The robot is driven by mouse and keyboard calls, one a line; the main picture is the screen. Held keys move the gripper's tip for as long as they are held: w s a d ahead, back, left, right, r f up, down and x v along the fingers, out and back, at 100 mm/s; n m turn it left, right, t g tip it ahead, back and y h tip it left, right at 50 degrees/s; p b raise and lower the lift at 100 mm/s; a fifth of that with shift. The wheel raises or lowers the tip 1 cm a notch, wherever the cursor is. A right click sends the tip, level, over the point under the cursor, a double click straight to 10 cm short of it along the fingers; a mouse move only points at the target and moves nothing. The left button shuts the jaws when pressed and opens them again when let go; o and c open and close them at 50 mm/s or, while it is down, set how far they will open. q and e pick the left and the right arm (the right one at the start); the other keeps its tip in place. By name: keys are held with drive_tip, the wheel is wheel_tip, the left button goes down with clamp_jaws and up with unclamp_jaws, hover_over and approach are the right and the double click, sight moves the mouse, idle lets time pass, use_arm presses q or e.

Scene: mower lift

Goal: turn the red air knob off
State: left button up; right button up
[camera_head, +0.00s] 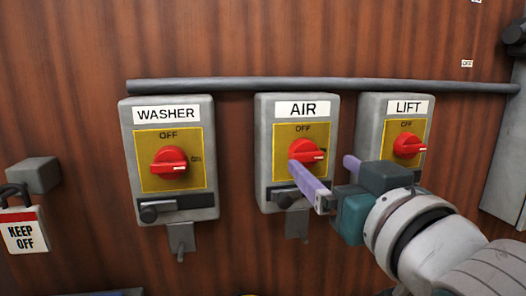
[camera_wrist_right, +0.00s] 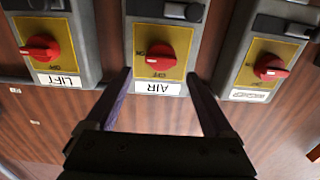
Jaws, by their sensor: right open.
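The red AIR knob (camera_head: 305,151) sits on a yellow plate on the middle grey switch box (camera_head: 264,130). Its white mark points right in the head view, sideways from the OFF label above it. My right gripper (camera_head: 321,163) is open and empty in front of this box, its left finger overlapping the knob's lower left edge in the picture. In the right wrist view, upside down, the AIR knob (camera_wrist_right: 156,55) lies beyond and between the two spread fingertips (camera_wrist_right: 158,76). No contact is visible. My left gripper is not in view.
The WASHER box with its red knob (camera_head: 169,162) is to the left, and the LIFT box with its red knob (camera_head: 409,146) is close on the right, partly behind my right arm. A grey pipe (camera_head: 230,84) runs above. A KEEP OFF padlock tag (camera_head: 24,233) hangs at far left.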

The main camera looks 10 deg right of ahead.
sight(310, 155)
drive_tip(key=w, duration=0.5)
drive_tip(key=shift+a, duration=0.1)
drive_tip(key=shift+w, duration=0.35)
drive_tip(key=c, duration=1.3)
